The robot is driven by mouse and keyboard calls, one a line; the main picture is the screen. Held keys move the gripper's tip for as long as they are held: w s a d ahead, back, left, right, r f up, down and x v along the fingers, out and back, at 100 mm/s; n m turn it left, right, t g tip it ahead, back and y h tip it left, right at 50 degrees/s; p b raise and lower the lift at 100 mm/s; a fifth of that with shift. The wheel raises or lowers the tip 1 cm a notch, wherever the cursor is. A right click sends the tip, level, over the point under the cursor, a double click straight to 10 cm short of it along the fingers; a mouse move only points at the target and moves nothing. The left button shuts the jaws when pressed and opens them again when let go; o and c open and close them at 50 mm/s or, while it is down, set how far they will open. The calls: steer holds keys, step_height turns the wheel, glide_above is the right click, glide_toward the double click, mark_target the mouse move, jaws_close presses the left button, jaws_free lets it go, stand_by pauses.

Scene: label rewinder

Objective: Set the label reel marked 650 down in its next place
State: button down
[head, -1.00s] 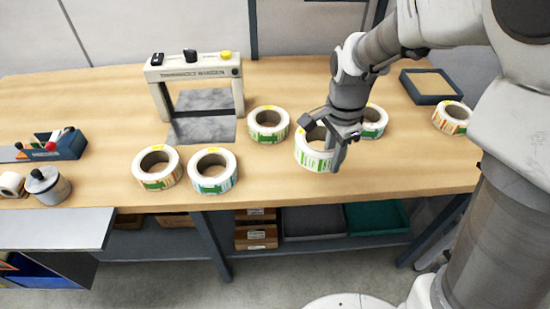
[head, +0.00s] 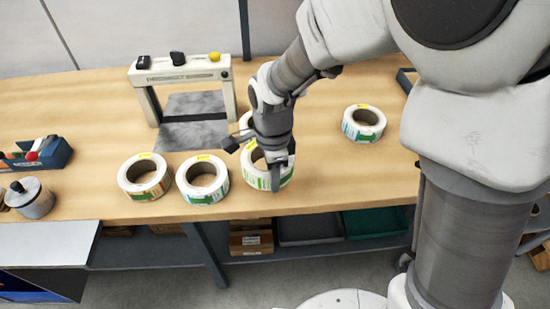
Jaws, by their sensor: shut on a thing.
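My gripper (head: 275,168) is shut on the wall of a white label reel with green print (head: 260,181), near the front edge of the table. The number on this reel is too small to read, and my fingers cover part of it. I cannot tell whether its underside touches the table. Two more reels stand left of it, one with teal-green print (head: 202,182) and one with orange and green print (head: 144,178). Another reel (head: 244,128) is just behind, partly hidden by my wrist. A further reel (head: 364,125) stands apart on the right.
The rewinder frame (head: 228,95) with a grey plate (head: 190,136) stands behind the reels. A blue tray (head: 407,80) is mostly hidden by my arm. A lidded pot (head: 32,199) and a blue caddy (head: 52,154) are at left. Bare table (head: 320,180) lies right of the held reel.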

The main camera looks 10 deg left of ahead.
mark_target(270, 198)
steer(key=shift+s+a+f, duration=0.15)
steer(key=shift+a+f, duration=0.2)
steer(key=shift+a, duration=0.05)
steer(key=shift+f+b, duration=0.4)
steer(key=shift+f, duration=1.5)
steer(key=shift+f, duration=0.2)
steer(key=c, duration=0.7)
jaws_free()
steer(key=shift+r, duration=0.15)
